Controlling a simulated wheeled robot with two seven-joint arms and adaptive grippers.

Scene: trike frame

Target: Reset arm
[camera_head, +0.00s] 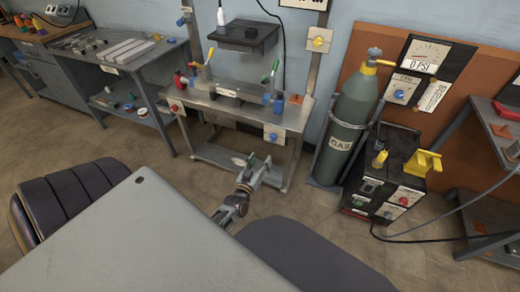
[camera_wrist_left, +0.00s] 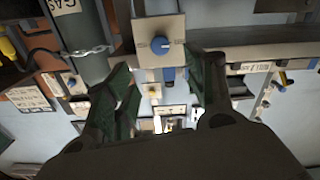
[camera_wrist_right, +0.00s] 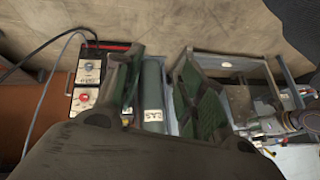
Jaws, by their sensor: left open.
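My left gripper (camera_head: 256,165) shows in the head view beyond the edge of the grey panel, in front of the metal workbench (camera_head: 236,108). In the left wrist view its two green-padded fingers (camera_wrist_left: 162,95) stand wide apart with nothing held. A panel with a blue knob (camera_wrist_left: 160,44) shows beyond them. My right gripper is not visible in the head view. In the right wrist view its fingers (camera_wrist_right: 160,85) stand apart and empty, with the gas cylinder (camera_wrist_right: 153,95) seen between them, farther off.
The green gas cylinder (camera_head: 347,125) stands right of the workbench. A black welding unit (camera_head: 385,170) with a yellow handle and cables stands beside it. A shelf table (camera_head: 120,60) is at the left, a side bench (camera_head: 500,125) at the right.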

